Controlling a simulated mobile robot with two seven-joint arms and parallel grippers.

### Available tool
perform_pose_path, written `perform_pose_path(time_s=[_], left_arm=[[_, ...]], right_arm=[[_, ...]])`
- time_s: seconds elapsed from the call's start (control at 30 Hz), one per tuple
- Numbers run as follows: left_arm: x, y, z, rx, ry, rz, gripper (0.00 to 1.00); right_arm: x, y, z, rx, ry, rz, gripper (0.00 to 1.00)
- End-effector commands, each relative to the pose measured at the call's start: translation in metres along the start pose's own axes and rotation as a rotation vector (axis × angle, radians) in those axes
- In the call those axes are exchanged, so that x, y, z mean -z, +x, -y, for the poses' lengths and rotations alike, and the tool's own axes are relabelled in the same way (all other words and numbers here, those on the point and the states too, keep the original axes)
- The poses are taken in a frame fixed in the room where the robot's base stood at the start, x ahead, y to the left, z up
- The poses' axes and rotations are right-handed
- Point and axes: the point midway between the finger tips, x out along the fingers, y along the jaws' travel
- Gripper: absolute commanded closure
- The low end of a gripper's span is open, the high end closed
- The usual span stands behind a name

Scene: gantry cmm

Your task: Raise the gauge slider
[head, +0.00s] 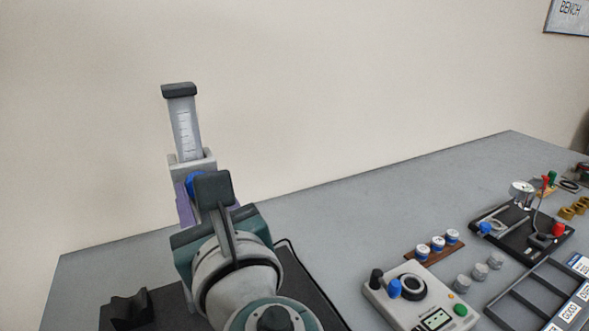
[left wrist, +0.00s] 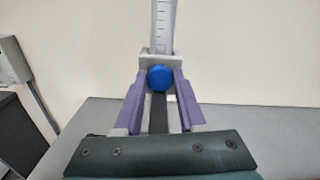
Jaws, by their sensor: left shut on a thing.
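The height gauge has an upright grey column with a printed scale (head: 184,128) and a dark cap on top; the scale also shows in the left wrist view (left wrist: 163,25). The light grey gauge slider (head: 190,162) sits around the column, below the scale's visible part. Its blue knob (left wrist: 160,78) faces my wrist camera. My left gripper (left wrist: 159,88), with purple fingers, is shut on the slider, one finger on each side of the knob. My left wrist hides the lower column and most of the gauge base in the head view. My right gripper is not in view.
A dark mat (head: 305,305) lies under the gauge, with a black V-shaped block (head: 129,308) at front left. A control box (head: 418,296), a sorting tray (head: 517,297) and a black dial-indicator fixture (head: 520,235) stand to the right. The bench behind is clear up to the wall.

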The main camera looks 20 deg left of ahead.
Motion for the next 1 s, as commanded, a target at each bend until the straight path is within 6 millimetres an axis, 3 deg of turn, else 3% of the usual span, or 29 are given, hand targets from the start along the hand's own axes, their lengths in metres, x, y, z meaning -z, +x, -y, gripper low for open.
perform_pose_path(time_s=[0.33,0.37,0.6,0.87,1.0], left_arm=[[-0.002,0.000,0.001,0.001,0.000,0.004,1.00],[-0.002,0.000,0.000,0.001,0.000,0.003,0.58],[-0.002,0.000,0.000,0.001,0.000,0.002,0.31],[-0.001,-0.001,0.000,0.001,0.001,0.000,0.31],[0.000,-0.012,0.000,0.002,0.000,-0.002,0.31]], right_arm=[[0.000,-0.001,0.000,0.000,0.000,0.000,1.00],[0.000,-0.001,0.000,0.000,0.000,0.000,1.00],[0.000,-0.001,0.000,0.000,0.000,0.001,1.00],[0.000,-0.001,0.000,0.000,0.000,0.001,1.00],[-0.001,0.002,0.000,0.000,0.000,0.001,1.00]])
